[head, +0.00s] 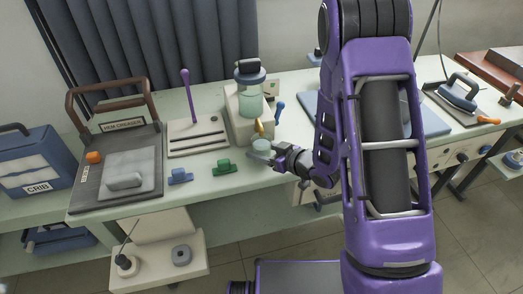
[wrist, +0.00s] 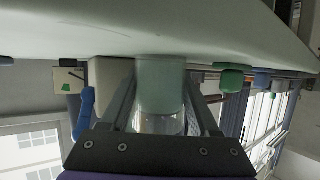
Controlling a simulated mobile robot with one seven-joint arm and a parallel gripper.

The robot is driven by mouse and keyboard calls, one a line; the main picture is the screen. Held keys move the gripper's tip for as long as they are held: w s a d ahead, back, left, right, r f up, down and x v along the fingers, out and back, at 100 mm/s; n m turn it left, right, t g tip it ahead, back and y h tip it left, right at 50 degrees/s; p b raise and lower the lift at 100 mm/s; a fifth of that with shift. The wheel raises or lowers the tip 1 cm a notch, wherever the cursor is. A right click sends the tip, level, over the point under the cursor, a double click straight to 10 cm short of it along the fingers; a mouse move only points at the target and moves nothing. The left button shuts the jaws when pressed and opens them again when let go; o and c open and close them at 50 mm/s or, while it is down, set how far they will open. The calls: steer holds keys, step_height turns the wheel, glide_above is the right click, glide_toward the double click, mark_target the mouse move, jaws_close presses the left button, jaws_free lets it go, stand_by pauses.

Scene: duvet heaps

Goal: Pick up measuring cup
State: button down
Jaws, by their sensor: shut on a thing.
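The measuring cup appears to be the pale green, partly clear cup (head: 262,144) near the table's front edge, in front of the beige stand. My gripper (head: 272,156) reaches it from the right in the head view and is shut on it. In the wrist view, the cup (wrist: 161,85) fills the space between the two fingers of my gripper (wrist: 162,112). That view looks inverted, with the pale table at the top. The cup is at or very close to the tabletop; I cannot tell whether they touch.
A beige stand (head: 239,131) with a lidded jar (head: 250,98) stands just behind the cup. A green block (head: 222,167) and a blue block (head: 180,176) lie to the left. A hem creaser (head: 147,184) is farther left, and an iron (head: 459,90) is at right.

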steer(key=shift+r, duration=0.15)
steer(key=shift+r, duration=0.15)
steer(key=shift+d, duration=0.1)
steer(key=s+d, duration=1.2)
steer(key=shift+d, duration=0.4)
